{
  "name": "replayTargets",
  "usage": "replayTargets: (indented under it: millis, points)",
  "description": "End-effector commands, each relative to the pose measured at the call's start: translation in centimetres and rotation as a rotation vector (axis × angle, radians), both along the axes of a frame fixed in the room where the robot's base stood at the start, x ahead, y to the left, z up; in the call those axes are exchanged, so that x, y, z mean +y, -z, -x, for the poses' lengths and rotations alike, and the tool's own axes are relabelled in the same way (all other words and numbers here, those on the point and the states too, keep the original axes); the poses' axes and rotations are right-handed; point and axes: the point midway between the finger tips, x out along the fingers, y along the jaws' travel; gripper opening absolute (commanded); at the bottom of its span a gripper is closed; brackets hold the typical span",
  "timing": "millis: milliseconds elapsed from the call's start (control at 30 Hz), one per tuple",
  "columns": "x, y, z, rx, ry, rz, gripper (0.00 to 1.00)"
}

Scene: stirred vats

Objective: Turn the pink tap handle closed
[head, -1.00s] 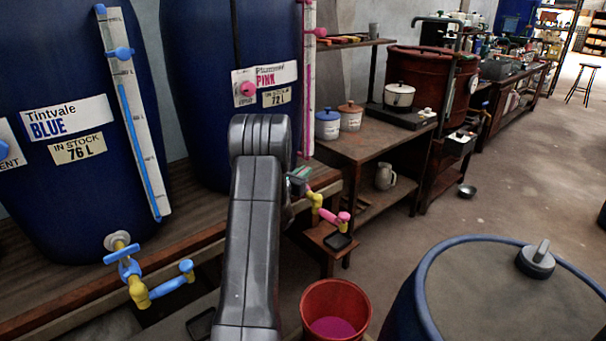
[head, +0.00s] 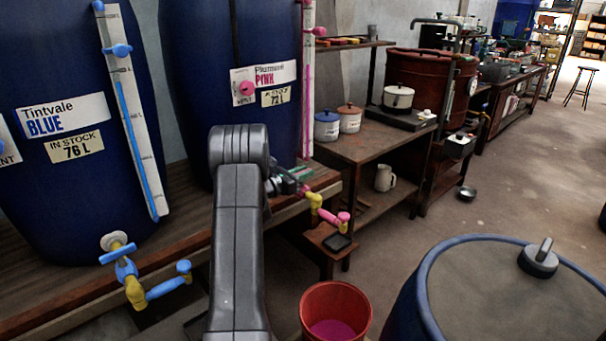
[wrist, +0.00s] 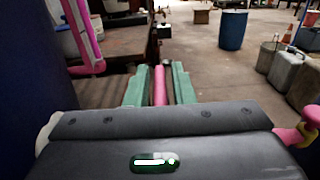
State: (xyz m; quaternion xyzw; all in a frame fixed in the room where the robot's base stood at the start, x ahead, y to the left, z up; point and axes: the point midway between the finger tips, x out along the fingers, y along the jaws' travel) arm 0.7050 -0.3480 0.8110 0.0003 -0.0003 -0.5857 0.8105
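The pink tap sits low on the Plumwell PINK vat (head: 228,100). Its pink spout end (head: 342,221) and yellow body show in the head view, right of my gripper (head: 298,175). The spout also shows at the right edge of the wrist view (wrist: 311,116). In the wrist view the pink handle (wrist: 159,85) stands between the two green fingers of my gripper (wrist: 159,90), with narrow gaps on both sides. My gripper looks open around it. In the head view my arm and gripper partly hide the handle.
A red bucket (head: 310,318) with pink liquid stands on the floor below the tap. A blue drum (head: 425,305) is at the front right. The blue vat's tap (head: 125,265) is left of my arm. A small stool (head: 322,240) stands behind the spout.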

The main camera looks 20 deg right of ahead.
Motion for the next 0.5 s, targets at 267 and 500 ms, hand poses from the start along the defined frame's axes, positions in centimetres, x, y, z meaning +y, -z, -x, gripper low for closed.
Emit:
replayTargets:
  millis: [267, 500]
  points:
    - [0.0, 0.0, 0.0, 0.001, -0.001, 0.000, 0.33]
    - [1.7, 0.0, 0.5, 0.003, -0.003, 0.001, 0.33]
